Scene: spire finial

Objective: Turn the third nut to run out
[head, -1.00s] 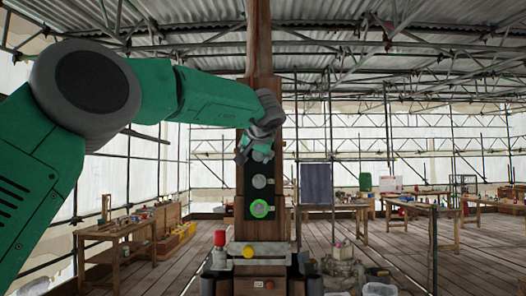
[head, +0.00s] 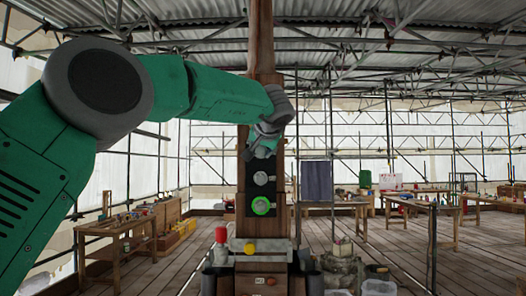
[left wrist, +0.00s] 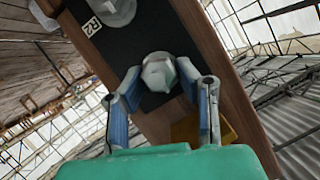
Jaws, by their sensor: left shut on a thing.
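A tall wooden post (head: 260,60) stands in the middle of the head view with a dark plate on its face. My left gripper (head: 261,148) is above these at the plate's upper part. In the left wrist view its two fingers (left wrist: 162,92) are shut around a pale grey nut (left wrist: 158,72), the uppermost on the plate. Another nut (left wrist: 113,8) sits beyond it, beside a label reading R2 (left wrist: 92,26). My right gripper is not in view.
Below the plate are a bracket with a yellow knob (head: 249,247) and a red-topped part (head: 221,236). Workbenches with tools stand left (head: 115,230) and right (head: 420,207). The wooden floor between them is largely open.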

